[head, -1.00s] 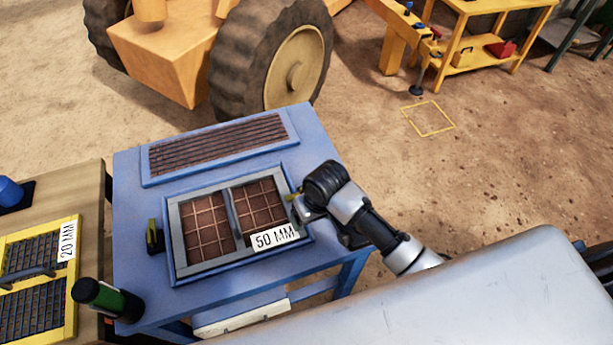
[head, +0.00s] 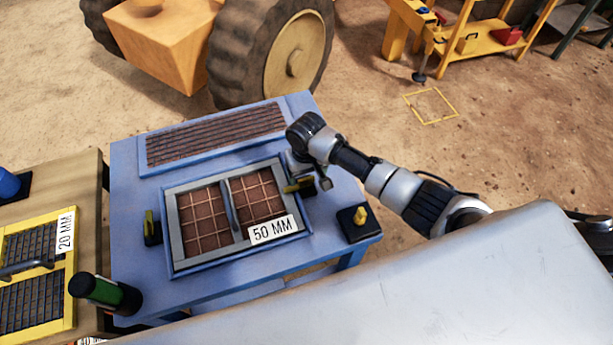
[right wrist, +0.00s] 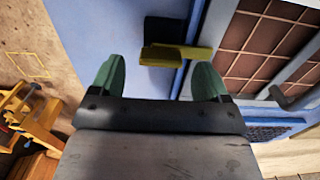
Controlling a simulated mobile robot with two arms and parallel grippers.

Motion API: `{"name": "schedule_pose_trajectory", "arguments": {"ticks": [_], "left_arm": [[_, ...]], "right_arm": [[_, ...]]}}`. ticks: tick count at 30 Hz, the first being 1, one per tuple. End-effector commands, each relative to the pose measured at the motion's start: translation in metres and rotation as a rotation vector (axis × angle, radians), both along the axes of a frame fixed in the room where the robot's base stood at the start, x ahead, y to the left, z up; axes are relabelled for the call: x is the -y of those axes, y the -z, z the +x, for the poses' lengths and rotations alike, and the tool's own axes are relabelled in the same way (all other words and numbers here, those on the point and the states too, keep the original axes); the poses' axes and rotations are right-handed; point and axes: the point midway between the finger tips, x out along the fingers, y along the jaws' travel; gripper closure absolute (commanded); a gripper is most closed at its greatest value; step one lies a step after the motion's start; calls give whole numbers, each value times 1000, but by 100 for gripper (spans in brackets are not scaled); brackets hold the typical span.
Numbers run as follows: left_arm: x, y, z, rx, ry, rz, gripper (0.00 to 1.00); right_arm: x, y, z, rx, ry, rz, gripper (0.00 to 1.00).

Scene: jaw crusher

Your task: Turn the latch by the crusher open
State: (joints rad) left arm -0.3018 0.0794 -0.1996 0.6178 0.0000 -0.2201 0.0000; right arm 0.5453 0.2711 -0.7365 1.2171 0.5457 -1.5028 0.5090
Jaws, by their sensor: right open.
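A latch (head: 297,187) with a yellow bar on a black base sits at the right edge of the grey-framed screen marked 50 MM (head: 183,255). Its bar reaches sideways over the screen's frame. My right gripper (head: 318,178) is just above and beside this latch, partly hidden by its own wrist. In the right wrist view the green fingers (right wrist: 160,80) are open and empty. The yellow bar (right wrist: 175,56) lies ahead, between the finger lines, and I see no contact. My left gripper is not in view.
Another yellow latch (head: 150,227) stands at the screen's left side. A black block with a yellow knob (head: 358,220) is on the blue table (head: 130,180) at right. A green-and-black cylinder (head: 105,293) stands at lower left, near the yellow 20 MM screen (head: 70,300).

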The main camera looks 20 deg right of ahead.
Motion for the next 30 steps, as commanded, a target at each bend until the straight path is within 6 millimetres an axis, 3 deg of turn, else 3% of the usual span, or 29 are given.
{"name": "schedule_pose_trajectory", "arguments": {"ticks": [6,16,26,30], "left_arm": [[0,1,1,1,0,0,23],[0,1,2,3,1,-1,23],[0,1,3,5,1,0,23],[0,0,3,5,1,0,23]], "right_arm": [[0,24,0,0,-1,0,23],[0,27,0,1,-2,0,23],[0,27,0,1,-2,0,72],[0,27,0,1,-6,0,73]]}}
